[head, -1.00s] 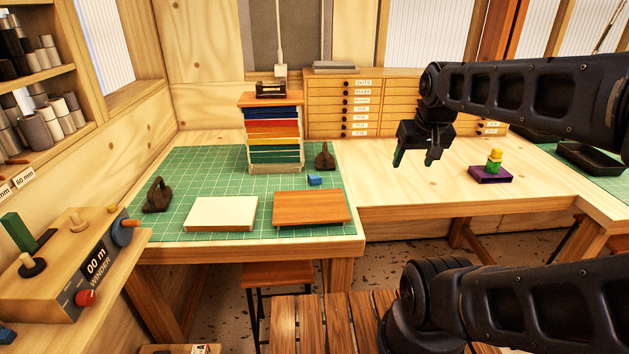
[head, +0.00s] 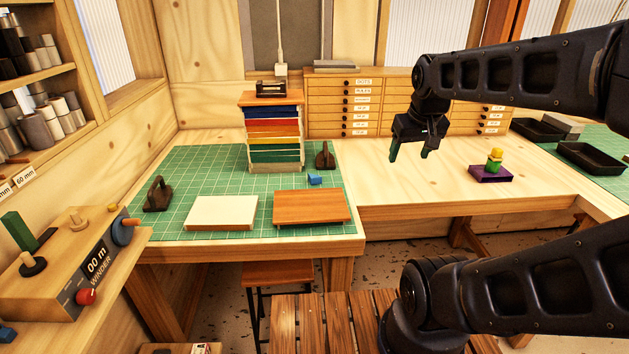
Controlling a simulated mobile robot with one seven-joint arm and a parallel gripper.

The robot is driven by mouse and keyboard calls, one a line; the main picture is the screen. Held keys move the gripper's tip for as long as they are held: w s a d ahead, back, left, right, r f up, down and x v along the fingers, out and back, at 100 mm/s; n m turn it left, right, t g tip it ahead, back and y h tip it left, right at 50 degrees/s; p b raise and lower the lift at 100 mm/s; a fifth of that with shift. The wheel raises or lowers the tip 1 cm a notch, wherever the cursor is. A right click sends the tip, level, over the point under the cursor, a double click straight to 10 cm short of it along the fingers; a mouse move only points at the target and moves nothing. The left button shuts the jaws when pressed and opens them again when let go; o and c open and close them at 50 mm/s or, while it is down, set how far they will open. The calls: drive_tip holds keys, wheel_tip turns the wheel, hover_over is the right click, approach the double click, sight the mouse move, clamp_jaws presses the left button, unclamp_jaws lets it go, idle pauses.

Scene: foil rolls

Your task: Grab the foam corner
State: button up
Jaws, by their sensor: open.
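A small blue piece (head: 315,180), which looks like the foam corner, lies on the green cutting mat (head: 205,165). It is just right of the tall stack of coloured sheets and in front of a dark-handled tool. My gripper (head: 408,156) hangs in the air above the wooden bench, to the right of the blue piece and apart from it. Its fingers point down, spread and empty.
The sheet stack (head: 273,140) stands behind and left of the blue piece, the dark-handled tool (head: 325,155) behind it. An orange-brown board (head: 311,206) and a white-topped block (head: 221,212) lie in front. A purple base (head: 490,174) with stacked coloured pieces sits right. Bench between is bare.

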drive_tip(key=w+a+n+g+h, duration=0.15)
drive_tip(key=w+a+n, duration=0.35)
drive_tip(key=w, duration=0.6)
drive_tip(key=n+g+h, duration=0.2)
drive_tip(key=n+h, duration=0.1)
drive_tip(key=n, duration=1.1)
hover_over(313, 175)
drive_tip(key=a, duration=0.4)
wheel_tip(313, 175, down, 16)
drive_tip(key=shift+s+a+x, duration=0.1)
drive_tip(key=shift+x, duration=2.55)
drive_tip(key=shift+s+a+x, duration=0.1)
drive_tip(key=shift+x, duration=2.55)
drive_tip(key=shift+c, duration=0.5)
drive_tip(key=c, duration=0.9)
